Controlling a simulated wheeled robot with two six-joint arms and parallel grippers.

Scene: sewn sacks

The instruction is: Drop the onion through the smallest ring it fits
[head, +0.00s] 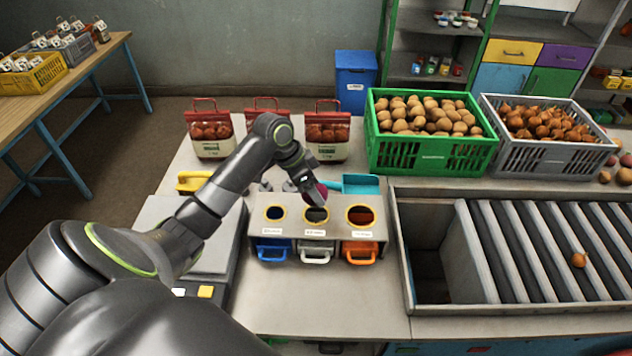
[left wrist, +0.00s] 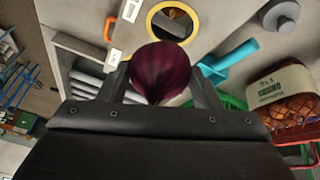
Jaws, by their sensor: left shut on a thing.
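The dark red onion (head: 321,192) is held between the fingers of my left gripper (head: 312,190). In the left wrist view the onion (left wrist: 160,72) sits between both fingertips. A sorting stand has three yellow-rimmed rings in a row: the left ring (head: 275,213) looks smallest, the middle ring (head: 316,214) is larger, and the right ring (head: 360,215) looks largest. In the head view the onion appears just behind the middle ring; its height is hard to tell. One ring (left wrist: 172,20) shows beyond the onion in the left wrist view. My right gripper is not in view.
Blue (head: 273,250), white (head: 316,253) and orange (head: 361,252) drawers sit under the rings. A teal scoop (head: 360,184) lies behind the stand. Filled sacks (head: 328,135), a green potato crate (head: 420,155) and a grey onion crate (head: 548,150) stand behind. A roller tray (head: 500,305) lies right.

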